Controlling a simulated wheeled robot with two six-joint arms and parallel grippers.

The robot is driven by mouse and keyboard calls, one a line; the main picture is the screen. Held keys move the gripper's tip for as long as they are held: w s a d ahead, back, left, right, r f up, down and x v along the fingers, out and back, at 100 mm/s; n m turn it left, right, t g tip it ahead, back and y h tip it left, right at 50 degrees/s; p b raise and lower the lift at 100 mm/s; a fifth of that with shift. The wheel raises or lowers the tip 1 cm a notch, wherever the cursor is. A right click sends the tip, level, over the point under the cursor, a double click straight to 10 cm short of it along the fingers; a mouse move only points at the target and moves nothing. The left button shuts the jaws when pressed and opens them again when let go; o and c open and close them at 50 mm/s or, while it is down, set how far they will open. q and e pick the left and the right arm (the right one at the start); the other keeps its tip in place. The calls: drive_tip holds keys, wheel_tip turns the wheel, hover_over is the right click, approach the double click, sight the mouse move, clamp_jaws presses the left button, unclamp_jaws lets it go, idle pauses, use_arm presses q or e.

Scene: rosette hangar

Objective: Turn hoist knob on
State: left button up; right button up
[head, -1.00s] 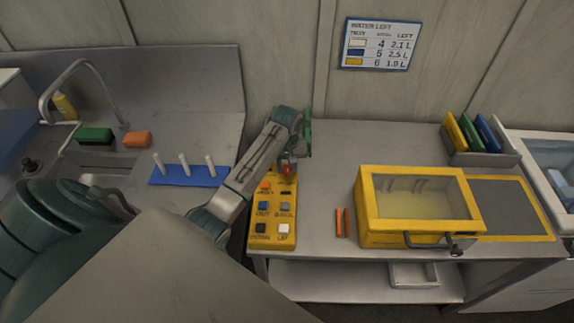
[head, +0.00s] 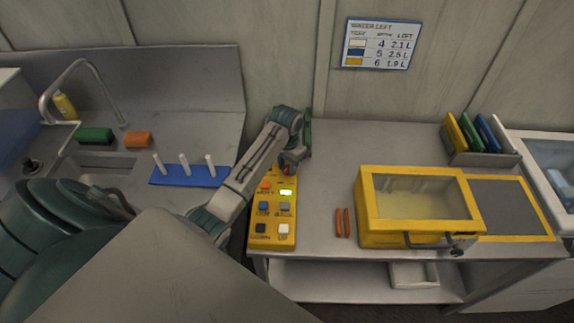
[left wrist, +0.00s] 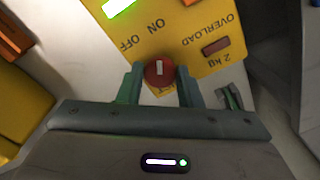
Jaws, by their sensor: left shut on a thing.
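The yellow control panel (head: 273,244) stands on the bench in the head view, with several coloured buttons. My left gripper (head: 290,166) is at its far end and hides the knob there. In the left wrist view the round red hoist knob (left wrist: 159,73) sits between the two fingers of my left gripper (left wrist: 160,88), which is shut on it. My right gripper is in neither view.
A yellow-framed box (head: 415,235) with a clear lid and two orange sticks (head: 342,223) lie right of the panel. A blue peg board (head: 187,176) is to its left, near the sink. Bench space behind the yellow box is clear.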

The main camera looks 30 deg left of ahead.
use_arm(q)
drive_tip(key=shift+m, duration=0.3)
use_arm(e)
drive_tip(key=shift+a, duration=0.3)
use_arm(q)
drive_tip(key=o, duration=1)
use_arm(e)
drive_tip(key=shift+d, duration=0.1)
